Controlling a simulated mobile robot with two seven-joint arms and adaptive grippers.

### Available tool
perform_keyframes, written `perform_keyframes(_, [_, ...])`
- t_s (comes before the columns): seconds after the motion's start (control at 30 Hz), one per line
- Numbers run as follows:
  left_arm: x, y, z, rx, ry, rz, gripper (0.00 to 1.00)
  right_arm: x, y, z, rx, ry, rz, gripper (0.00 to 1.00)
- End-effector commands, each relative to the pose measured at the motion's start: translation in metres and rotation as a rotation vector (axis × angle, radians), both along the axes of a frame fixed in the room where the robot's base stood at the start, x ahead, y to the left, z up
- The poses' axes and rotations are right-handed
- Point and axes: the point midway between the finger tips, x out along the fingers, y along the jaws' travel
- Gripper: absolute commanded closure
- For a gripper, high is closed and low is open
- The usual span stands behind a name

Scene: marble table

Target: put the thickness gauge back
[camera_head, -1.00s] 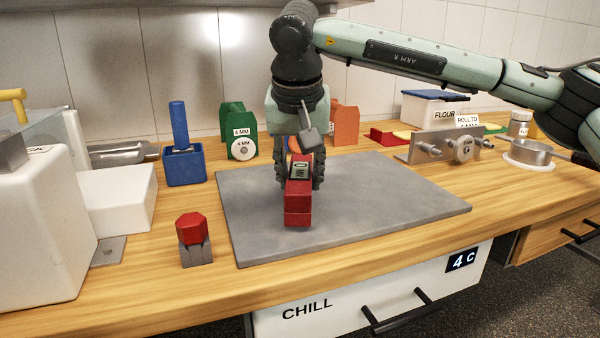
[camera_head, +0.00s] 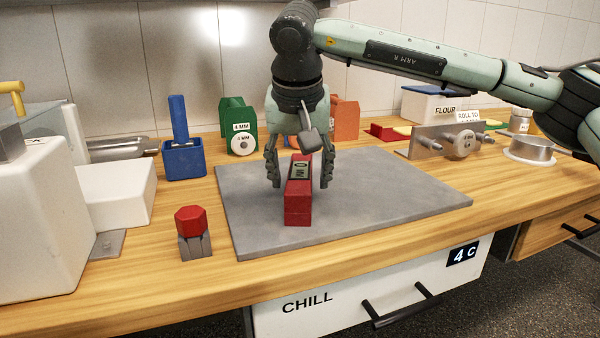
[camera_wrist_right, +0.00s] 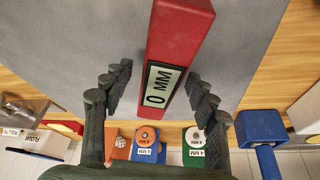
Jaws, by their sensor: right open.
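The thickness gauge, a long red block (camera_head: 298,208) with a "0 MM" label on top, lies on the grey slab (camera_head: 390,200) left of its middle. My right gripper (camera_head: 300,183) is open above the slab, one finger on each side of the gauge, with gaps between fingers and block. In the right wrist view, the gauge (camera_wrist_right: 182,40) runs between the two spread fingers (camera_wrist_right: 160,88), clear of both. My left gripper is not in view.
A red hexagonal piece on a grey stand (camera_head: 195,247) is left of the slab. Behind are a blue holder (camera_head: 184,161), a green block labelled 4 MM (camera_head: 238,115) and an orange block (camera_head: 344,120). A metal bracket (camera_head: 425,142) stands right. The slab's right half is clear.

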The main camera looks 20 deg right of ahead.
Motion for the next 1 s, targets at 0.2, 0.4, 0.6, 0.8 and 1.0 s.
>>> perform_keyframes(0.2, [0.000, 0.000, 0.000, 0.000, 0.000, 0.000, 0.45, -0.004, 0.002, 0.013, 0.001, -0.003, 0.001, 0.42])
perform_keyframes(0.4, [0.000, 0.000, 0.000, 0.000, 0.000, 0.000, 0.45, -0.019, 0.008, 0.050, 0.002, -0.004, 0.001, 0.42])
perform_keyframes(0.6, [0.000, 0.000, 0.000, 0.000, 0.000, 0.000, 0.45, -0.033, 0.013, 0.087, 0.001, -0.004, 0.000, 0.42])
perform_keyframes(0.8, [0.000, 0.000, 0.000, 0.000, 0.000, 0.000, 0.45, -0.041, 0.016, 0.108, 0.001, -0.001, -0.001, 0.42])
perform_keyframes(1.0, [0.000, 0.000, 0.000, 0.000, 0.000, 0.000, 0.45, -0.043, 0.017, 0.111, 0.000, 0.000, 0.000, 0.42])
